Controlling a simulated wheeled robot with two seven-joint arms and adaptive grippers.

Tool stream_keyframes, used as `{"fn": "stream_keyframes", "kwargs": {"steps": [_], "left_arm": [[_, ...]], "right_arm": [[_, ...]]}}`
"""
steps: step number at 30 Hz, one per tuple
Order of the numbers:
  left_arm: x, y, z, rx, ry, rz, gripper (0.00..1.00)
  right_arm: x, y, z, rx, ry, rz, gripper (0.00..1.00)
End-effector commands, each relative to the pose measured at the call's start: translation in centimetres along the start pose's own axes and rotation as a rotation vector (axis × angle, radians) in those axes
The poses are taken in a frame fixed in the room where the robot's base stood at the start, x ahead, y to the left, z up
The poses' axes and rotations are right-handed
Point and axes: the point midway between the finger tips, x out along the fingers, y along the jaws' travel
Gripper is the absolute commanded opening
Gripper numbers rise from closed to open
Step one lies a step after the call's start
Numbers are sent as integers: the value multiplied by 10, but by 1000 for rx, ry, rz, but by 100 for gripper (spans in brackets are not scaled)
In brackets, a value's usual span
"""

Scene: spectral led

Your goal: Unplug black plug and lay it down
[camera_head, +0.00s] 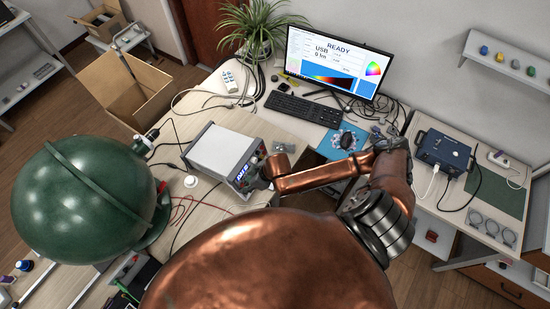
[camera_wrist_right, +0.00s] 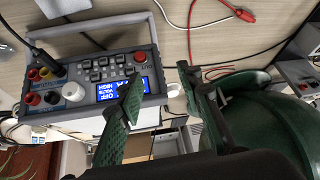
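A grey power supply box (camera_head: 223,152) stands on the table; its front panel (camera_wrist_right: 115,72) faces my right wrist camera, with a lit blue display, buttons and coloured sockets. A black plug (camera_wrist_right: 47,62) on a dark cable sits at the sockets on the panel's left; I cannot make it out in the head view. My right gripper (camera_head: 262,175) is at the box's front. In the right wrist view its two green fingers (camera_wrist_right: 160,82) are spread apart with nothing between them, to the right of the plug. My left gripper is not in view.
A large green sphere (camera_head: 85,200) stands left of the power supply. Red and black leads (camera_wrist_right: 240,15) lie on the table nearby. A keyboard (camera_head: 303,109) and monitor (camera_head: 338,62) stand behind. A blue box (camera_head: 443,150) with white and black cables is at right.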

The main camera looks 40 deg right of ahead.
Motion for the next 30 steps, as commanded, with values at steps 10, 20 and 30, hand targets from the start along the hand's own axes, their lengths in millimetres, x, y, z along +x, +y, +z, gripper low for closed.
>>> {"fn": "stream_keyframes", "kwargs": {"steps": [10, 20, 30], "left_arm": [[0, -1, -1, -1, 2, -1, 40], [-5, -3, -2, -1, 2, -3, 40], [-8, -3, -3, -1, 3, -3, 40]], "right_arm": [[-33, 145, 54, 146, -107, 128, 33], [-7, 157, 60, 162, -111, 134, 33], [34, 163, 66, 161, -111, 135, 33]]}}
